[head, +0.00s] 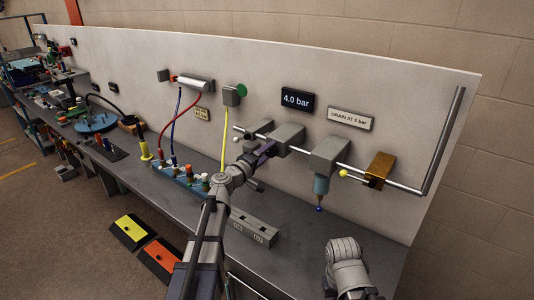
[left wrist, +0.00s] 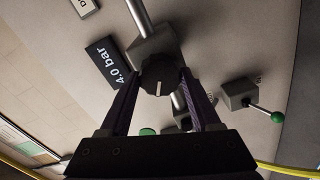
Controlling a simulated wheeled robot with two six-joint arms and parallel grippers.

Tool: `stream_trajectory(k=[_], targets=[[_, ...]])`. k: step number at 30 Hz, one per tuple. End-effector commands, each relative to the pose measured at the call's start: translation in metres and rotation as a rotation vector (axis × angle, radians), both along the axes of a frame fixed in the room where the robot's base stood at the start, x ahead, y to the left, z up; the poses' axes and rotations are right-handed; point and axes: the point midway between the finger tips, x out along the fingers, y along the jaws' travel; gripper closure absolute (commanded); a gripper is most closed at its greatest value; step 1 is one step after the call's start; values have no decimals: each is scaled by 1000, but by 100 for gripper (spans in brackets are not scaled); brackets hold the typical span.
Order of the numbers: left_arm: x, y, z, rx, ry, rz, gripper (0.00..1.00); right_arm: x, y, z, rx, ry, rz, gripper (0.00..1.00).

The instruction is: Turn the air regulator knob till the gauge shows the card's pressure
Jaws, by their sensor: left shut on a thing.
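The regulator is a grey block (head: 290,137) on the metal pipe. Its dark round knob (left wrist: 160,76), with a white mark, faces my left wrist camera; my gripper hides it in the head view. My left gripper (head: 266,150) is at the front of the regulator. In the left wrist view its two fingers (left wrist: 160,82) stand on either side of the knob, shut on it. My right gripper is not in view.
A filter block with a teal bowl (head: 321,185) hangs to the right. Beyond it are a yellow-knobbed valve and brass block (head: 379,168). A sign (head: 350,119) reads DRAIN AT 0 bar. A grey slotted block (head: 254,229) lies on the bench below my left arm.

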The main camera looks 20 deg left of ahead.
Motion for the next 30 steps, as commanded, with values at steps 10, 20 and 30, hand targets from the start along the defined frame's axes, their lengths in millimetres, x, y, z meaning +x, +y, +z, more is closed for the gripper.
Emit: stream_trajectory(k=[10,20,30], targets=[[0,0,0,2,0,0,22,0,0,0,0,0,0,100],[0,0,0,2,-1,0,6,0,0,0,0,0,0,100],[-21,6,0,2,-1,1,6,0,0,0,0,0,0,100]])
